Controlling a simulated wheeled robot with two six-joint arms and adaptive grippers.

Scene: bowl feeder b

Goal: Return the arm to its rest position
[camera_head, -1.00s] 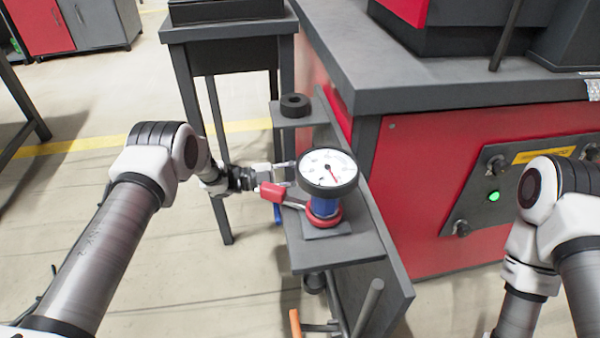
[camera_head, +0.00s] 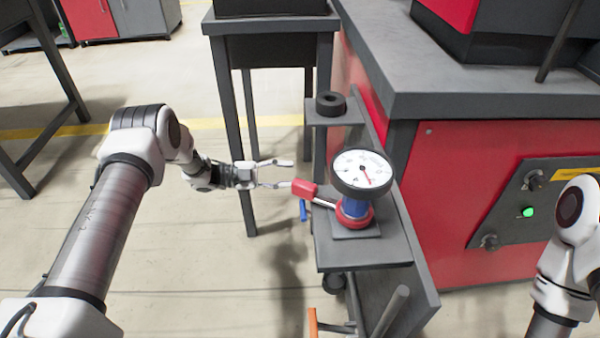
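My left gripper (camera_head: 275,174) is in the middle of the head view, its fingers spread and pointing right. Nothing shows between the fingers. The red lever handle (camera_head: 304,188) lies just right of the lower fingertip; I cannot tell whether they touch. The lever runs to a blue and red fitting (camera_head: 355,208) under a round white dial gauge (camera_head: 362,173). My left arm comes in from the left. Part of my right arm shows at the right edge, but its gripper is out of view.
The gauge stands on a grey shelf (camera_head: 400,250) beside a red machine cabinet (camera_head: 470,180) with a green button (camera_head: 528,212). A black ring-shaped piece (camera_head: 331,103) sits on a higher ledge. A dark table (camera_head: 225,85) stands behind my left gripper. Open floor lies to the left.

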